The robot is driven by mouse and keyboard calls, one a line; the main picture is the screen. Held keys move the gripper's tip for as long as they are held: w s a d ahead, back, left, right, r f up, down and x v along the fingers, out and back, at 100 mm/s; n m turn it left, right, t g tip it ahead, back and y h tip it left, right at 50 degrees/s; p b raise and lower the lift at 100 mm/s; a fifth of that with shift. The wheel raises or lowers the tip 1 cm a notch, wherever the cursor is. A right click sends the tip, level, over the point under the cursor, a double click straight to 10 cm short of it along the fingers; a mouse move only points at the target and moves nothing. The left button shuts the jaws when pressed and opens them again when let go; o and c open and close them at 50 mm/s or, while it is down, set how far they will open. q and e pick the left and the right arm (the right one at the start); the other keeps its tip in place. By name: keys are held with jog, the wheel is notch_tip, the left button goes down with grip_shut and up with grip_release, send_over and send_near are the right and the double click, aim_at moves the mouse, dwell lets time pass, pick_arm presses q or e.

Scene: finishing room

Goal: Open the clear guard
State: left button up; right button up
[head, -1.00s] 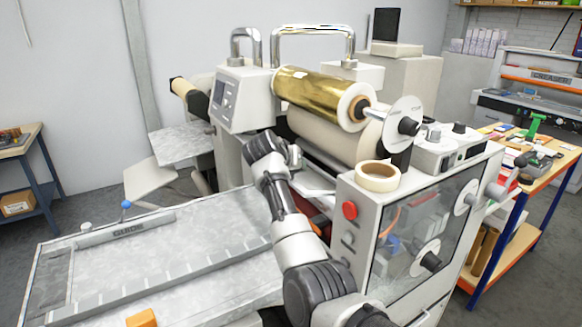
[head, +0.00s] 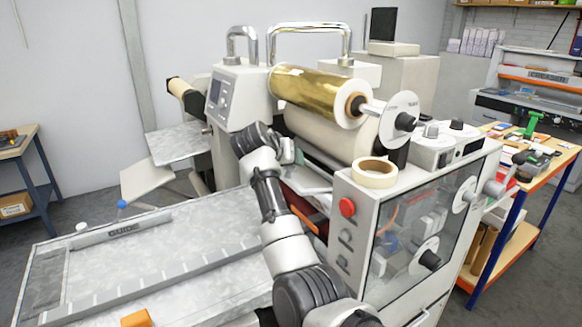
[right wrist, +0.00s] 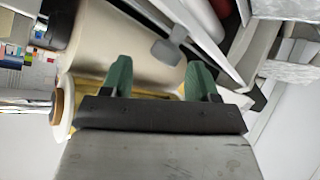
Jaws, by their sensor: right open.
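My right gripper (head: 292,154) is at the front of the laminating machine, beside the large cream roller (head: 325,137). Its wrist hides part of the machine front. In the right wrist view its two green fingers (right wrist: 159,78) are apart, with nothing held between them. A grey tab (right wrist: 166,52) on a thin bar lies beyond the fingertips, apart from them. A pale, partly see-through strip (head: 308,181) shows below the rollers; I cannot tell for sure whether it is the clear guard. A clear panel (head: 400,255) covers the machine's side and looks shut. My left gripper is out of view.
A gold foil roll (head: 305,91) sits above the cream roller. A tape roll (head: 375,173) and a red button (head: 347,207) are on the side cabinet near my right arm. The feed table (head: 190,255) with its guide bar (head: 123,231) is mostly clear.

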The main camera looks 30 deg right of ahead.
jog(key=b+v, duration=0.2)
jog(key=v, duration=0.5)
jog(key=shift+s+a, duration=0.2)
